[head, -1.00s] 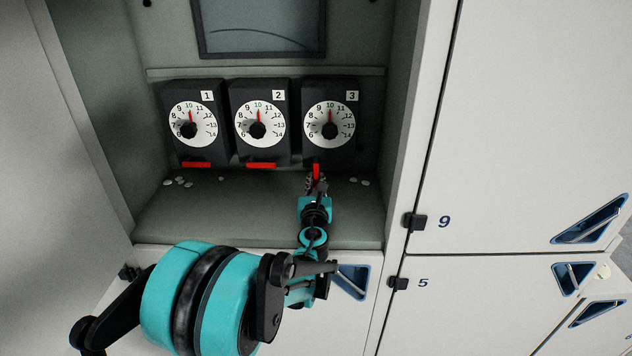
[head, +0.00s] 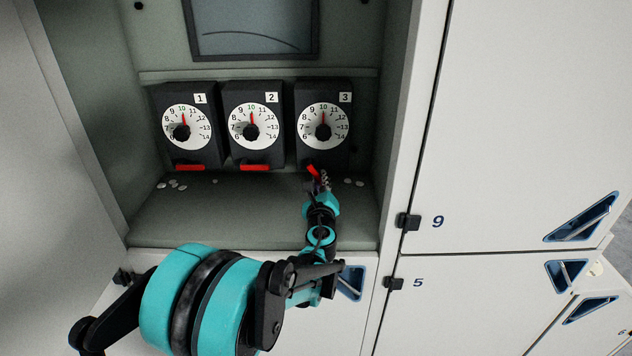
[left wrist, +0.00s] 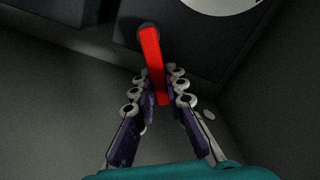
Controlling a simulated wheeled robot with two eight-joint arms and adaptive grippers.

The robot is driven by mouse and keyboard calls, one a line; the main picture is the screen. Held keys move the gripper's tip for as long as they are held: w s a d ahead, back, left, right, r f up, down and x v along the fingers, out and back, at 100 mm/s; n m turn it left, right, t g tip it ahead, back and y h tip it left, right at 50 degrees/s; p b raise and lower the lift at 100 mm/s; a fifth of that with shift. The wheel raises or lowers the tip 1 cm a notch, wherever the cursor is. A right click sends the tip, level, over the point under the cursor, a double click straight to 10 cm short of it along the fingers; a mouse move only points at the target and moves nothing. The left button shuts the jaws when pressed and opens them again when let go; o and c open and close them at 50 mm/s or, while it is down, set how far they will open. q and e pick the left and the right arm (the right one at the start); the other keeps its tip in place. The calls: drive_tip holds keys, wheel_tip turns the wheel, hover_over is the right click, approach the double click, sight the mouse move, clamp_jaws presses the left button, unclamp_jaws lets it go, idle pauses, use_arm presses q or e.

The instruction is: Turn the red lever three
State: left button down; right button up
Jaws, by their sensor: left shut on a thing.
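The red lever three (head: 312,171) sits under the dark dial box marked 3 (head: 323,126) in the head view. It slants, its upper end to the left and its lower end to the right. My left gripper (head: 322,183) is shut on its lower part. In the left wrist view the lever (left wrist: 151,55) runs from its dark pivot down between the two fingers of the gripper (left wrist: 160,88). The pointer of dial 3 stands near 10. My right gripper is not in view.
Boxes 1 (head: 187,126) and 2 (head: 253,125) stand to the left, their red levers (head: 190,167) lying level. Small pale discs (head: 173,184) lie on the cabinet floor. The cabinet's right wall (head: 394,130) is close to my gripper.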

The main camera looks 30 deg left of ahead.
sight(327, 161)
use_arm(q)
drive_tip(key=n, duration=0.2)
drive_tip(key=d+r+n, duration=0.1)
drive_tip(key=r+n+p, duration=0.1)
drive_tip(key=n, duration=0.1)
drive_tip(key=shift+w+d+n, duration=0.2)
drive_tip(key=shift+w+n, duration=0.1)
drive_tip(key=shift+w, duration=0.1)
drive_tip(key=n, duration=0.1)
drive_tip(key=r+n+p, duration=0.1)
drive_tip(key=n, duration=0.1)
drive_tip(key=r+n, duration=0.1)
drive_tip(key=n, duration=0.1)
drive_tip(key=shift+w+d, duration=0.1)
drive_tip(key=shift+d, duration=0.15)
drive_tip(key=shift+n, duration=0.4)
drive_tip(key=c, duration=1.5)
unclamp_jaws()
drive_tip(key=shift+c, duration=0.2)
drive_tip(key=v, duration=1.2)
